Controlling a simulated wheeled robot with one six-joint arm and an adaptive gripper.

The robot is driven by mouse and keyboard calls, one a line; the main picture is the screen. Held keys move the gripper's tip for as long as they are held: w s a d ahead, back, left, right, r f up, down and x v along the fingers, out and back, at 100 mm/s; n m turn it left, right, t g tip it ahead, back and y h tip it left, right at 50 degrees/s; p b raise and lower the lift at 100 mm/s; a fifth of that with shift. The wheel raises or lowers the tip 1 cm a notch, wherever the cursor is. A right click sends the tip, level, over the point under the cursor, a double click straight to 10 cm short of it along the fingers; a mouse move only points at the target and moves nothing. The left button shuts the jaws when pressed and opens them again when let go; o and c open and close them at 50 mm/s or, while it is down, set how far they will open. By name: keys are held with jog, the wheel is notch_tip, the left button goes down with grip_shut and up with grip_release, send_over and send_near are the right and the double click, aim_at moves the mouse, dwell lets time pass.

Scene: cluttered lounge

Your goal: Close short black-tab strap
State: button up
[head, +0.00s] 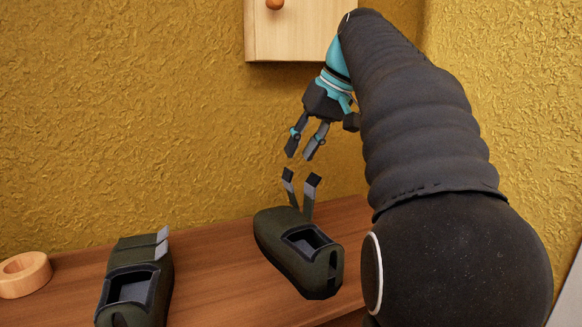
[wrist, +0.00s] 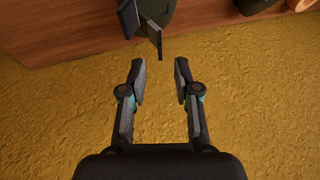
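A dark green shoe (head: 290,268) stands on the wooden surface in the head view. Two grey straps with black tabs stand upright from it: a left one (head: 288,175) and a right one (head: 313,181). Which is shorter is hard to tell. In the wrist view, two tabs show at the top, the left one (wrist: 128,19) and the right one (wrist: 154,36). My gripper (head: 301,152) points down just above the tabs, apart from them. In the wrist view my gripper (wrist: 160,66) is open with nothing between its fingers.
A second dark green shoe (head: 135,265), with light grey strap tabs lying across it, stands at the left. A wooden ring (head: 24,274) lies at the far left. The wooden top (head: 215,265) is bare between the shoes. A wooden cabinet (head: 310,35) hangs on the yellow wall (head: 130,110).

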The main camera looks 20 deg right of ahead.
aim_at(289, 170)
jog(key=shift+b+x, duration=0.4)
jog(key=shift+x, duration=2.3)
jog(key=shift+c, duration=0.2)
grip_shut()
